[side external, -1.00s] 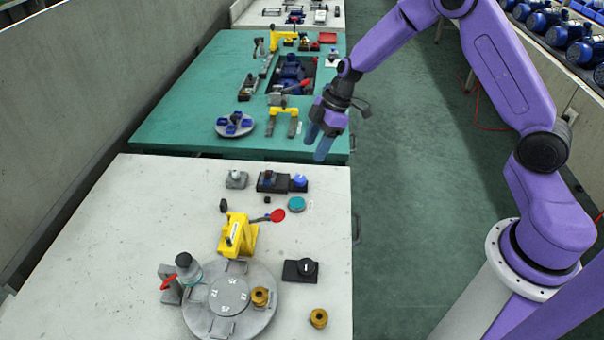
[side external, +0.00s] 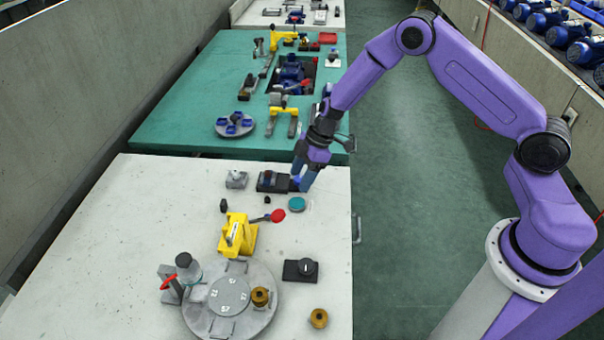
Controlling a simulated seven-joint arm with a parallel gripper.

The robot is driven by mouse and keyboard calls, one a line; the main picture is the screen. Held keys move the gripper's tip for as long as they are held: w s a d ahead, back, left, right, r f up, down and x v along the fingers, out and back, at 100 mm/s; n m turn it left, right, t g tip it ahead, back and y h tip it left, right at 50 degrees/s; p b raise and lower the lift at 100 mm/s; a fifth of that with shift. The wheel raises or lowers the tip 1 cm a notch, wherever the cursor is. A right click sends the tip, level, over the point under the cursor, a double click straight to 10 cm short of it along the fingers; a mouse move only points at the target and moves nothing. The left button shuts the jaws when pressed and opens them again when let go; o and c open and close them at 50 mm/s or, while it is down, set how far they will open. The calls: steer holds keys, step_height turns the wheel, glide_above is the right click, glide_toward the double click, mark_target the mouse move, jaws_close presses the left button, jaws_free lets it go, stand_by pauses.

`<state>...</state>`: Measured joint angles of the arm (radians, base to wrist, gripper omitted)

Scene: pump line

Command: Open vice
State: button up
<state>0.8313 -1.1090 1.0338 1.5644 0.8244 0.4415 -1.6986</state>
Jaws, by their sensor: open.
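A yellow clamp-like fixture (side external: 237,234) stands near the middle of the white table; a dark lever with a round red knob (side external: 278,215) points right from it. A grey upright part with a red handle (side external: 169,281) stands at the left of a round grey plate. I cannot tell for certain which of these is the vice, or whether its jaws are open. My gripper (side external: 303,179) is open, pointing down above the far right part of the white table, in front of a dark block (side external: 268,181). Its fingertips hide the block's right end. It is well apart from the yellow fixture.
A black switch box (side external: 299,269), a loose brass part (side external: 319,318) and a teal disc (side external: 297,204) lie at the right. The green table (side external: 180,120) behind holds several fixtures.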

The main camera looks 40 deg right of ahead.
steer(key=c, duration=1)
